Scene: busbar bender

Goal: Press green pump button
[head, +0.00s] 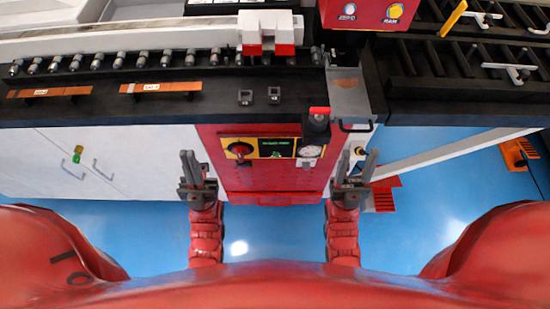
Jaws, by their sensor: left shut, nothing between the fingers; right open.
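A red machine front (265,178) in the middle carries a control panel. On the panel are a red-and-yellow rotary switch (240,150), a dark display with green text (277,147) and a round gauge (311,151). I cannot make out a green pump button on it. My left gripper (188,158) is shut and empty, left of the panel and apart from the switch. My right gripper (357,160) is open and empty, right of the panel, in front of a pale side face with a small yellow-and-dark part (360,151).
A black bench (220,108) above holds copper bars (160,87), rollers and two small dark blocks. A grey plate (348,95) and red-topped lever (318,118) stand above the gauge. White cabinets (120,160) fill the left. Blue floor (265,225) is clear in front.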

